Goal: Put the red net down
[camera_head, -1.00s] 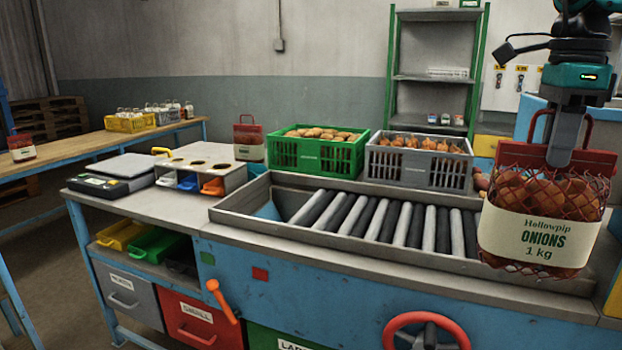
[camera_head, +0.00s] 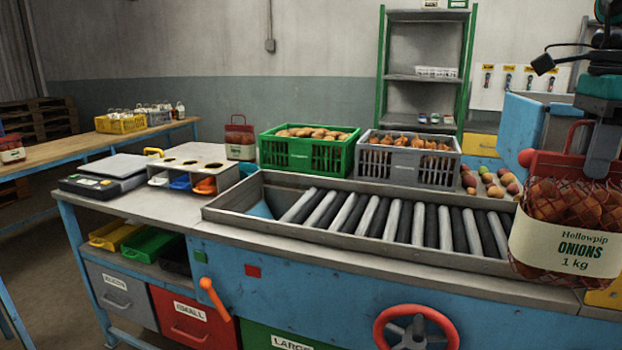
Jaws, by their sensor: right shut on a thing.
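The red net (camera_head: 564,205) of onions, with a cream band reading "Hollowpip ONIONS 1 kg", hangs upright at the right edge of the head view. My right gripper (camera_head: 601,165) is shut on its red top by the handle. The net hangs in front of the right end of the roller tray, and I cannot tell whether its base touches anything. Part of the net is cut off by the picture edge. My left gripper is not in view.
The roller tray (camera_head: 232,214) fills the bench middle. Behind it stand a green crate (camera_head: 285,155) of potatoes and a grey crate (camera_head: 395,169) of onions. A scale (camera_head: 88,185) and a sorting stand (camera_head: 205,160) are at left. Another red net (camera_head: 240,150) stands by the stand.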

